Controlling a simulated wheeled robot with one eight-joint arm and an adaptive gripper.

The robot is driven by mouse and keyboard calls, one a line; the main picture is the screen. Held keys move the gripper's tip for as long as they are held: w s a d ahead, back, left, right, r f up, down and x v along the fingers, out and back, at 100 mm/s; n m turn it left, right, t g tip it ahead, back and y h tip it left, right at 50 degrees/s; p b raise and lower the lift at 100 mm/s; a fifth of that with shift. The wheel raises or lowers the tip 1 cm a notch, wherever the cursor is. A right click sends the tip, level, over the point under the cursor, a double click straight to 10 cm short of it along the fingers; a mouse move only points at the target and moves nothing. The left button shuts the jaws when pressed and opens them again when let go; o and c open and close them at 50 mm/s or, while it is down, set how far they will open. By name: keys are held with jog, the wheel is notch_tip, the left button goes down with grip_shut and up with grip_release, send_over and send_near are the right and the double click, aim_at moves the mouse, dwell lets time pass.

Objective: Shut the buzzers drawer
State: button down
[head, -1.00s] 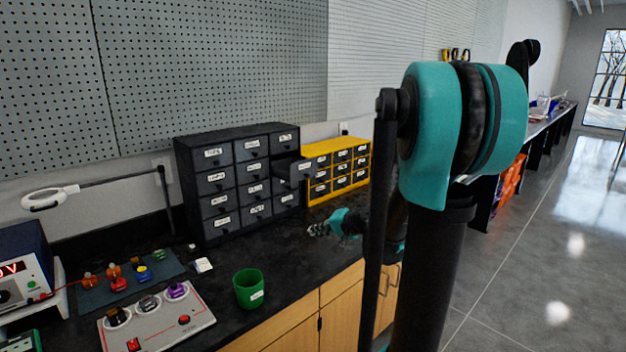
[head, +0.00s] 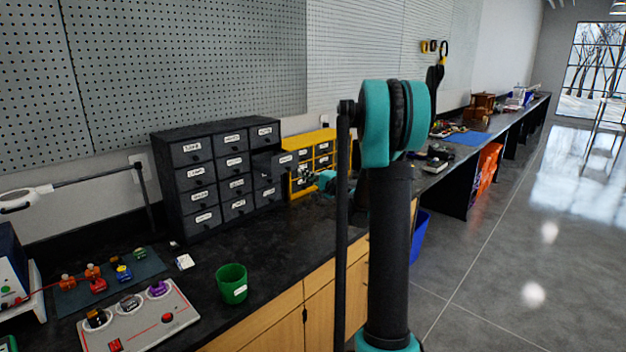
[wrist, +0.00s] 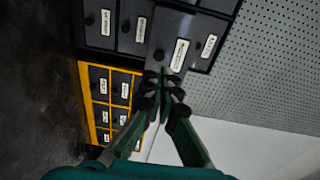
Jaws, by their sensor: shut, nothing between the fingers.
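A dark grey drawer cabinet (head: 200,180) stands on the black bench. One drawer (head: 274,163) in its right column sticks out toward the room, and the other drawers look shut. The pulled-out drawer (wrist: 174,42) fills the top middle of the wrist view, with a white label and a dark round knob; I cannot read the label surely. My gripper (head: 306,173) is just in front of and to the right of this drawer in the head view. In the wrist view my gripper (wrist: 163,84) is shut and empty, its fingertips close to the drawer front. I cannot tell whether they touch it.
A yellow drawer cabinet (head: 328,146) stands right behind my gripper, close beside the grey one. A green cup (head: 231,284) and a control panel (head: 140,314) stand nearer on the bench.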

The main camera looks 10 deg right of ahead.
aim_at(289, 169)
jog(key=x, duration=0.6)
jog(key=shift+w+a, duration=0.15)
jog(key=shift+w, duration=0.05)
jog(key=x, duration=1.2)
jog(key=shift+w+a+r, duration=0.15)
jog(key=shift+a, duration=0.45)
jog(key=shift+w+r, duration=0.1)
jog(key=shift+a, duration=0.1)
